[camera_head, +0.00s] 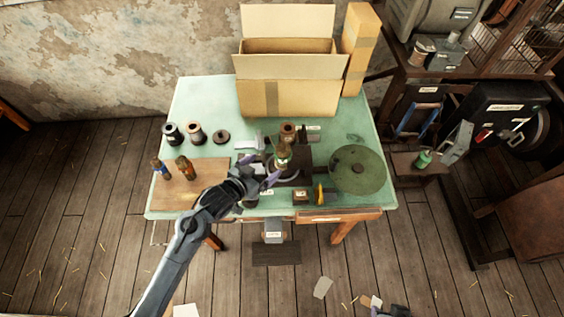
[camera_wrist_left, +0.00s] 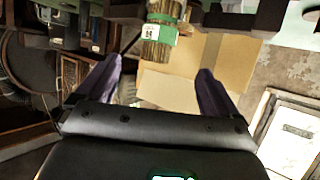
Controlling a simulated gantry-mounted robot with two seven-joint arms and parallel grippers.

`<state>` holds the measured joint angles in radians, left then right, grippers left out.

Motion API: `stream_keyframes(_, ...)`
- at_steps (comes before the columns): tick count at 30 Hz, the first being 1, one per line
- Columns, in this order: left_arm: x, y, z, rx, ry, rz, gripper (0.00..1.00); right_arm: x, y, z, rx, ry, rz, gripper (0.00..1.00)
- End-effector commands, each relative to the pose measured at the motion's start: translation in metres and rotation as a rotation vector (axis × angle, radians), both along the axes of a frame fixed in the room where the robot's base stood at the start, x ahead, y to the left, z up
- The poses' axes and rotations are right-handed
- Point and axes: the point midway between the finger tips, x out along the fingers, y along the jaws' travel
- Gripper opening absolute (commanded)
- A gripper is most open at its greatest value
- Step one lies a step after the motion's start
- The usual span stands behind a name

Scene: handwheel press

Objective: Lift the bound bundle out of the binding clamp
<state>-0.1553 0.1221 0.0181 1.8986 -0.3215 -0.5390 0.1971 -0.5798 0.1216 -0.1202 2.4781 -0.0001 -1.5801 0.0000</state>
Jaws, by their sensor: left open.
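The bound bundle (camera_head: 284,155) stands upright at the dark binding clamp (camera_head: 298,176) in the middle of the green table. It is a brownish bundle with a green band. In the left wrist view the bundle (camera_wrist_left: 160,32) shows at the top, with a green band and a small white label. My left gripper (camera_head: 274,171) reaches in from the front left, close to the bundle. In the left wrist view its two purple fingers (camera_wrist_left: 158,75) are spread apart with nothing between them; the bundle is beyond them. My arm partly hides the clamp. My right gripper is not identifiable.
A green round wheel (camera_head: 358,169) lies right of the clamp. An open cardboard box (camera_head: 288,98) stands at the back. Spools (camera_head: 195,133) stand at the left, behind a wooden board (camera_head: 210,175) with two small bundles.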

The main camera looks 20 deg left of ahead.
Motion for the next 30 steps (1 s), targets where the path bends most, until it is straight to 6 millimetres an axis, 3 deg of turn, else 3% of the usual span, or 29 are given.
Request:
stream_keyframes(12, 0.047, -0.011, -0.014, 0.000, -0.016, 0.001, 0.94, 0.000, 0.001, -0.006, 0.007, -0.003, -0.004, 0.43)
stream_keyframes(20, 0.060, -0.015, -0.019, -0.001, -0.015, 0.000, 0.94, 0.000, 0.001, -0.006, 0.006, -0.003, -0.003, 0.43)
stream_keyframes(30, 0.096, -0.027, -0.032, 0.000, -0.014, 0.000, 0.94, 0.000, -0.001, -0.007, -0.003, -0.003, 0.002, 0.43)
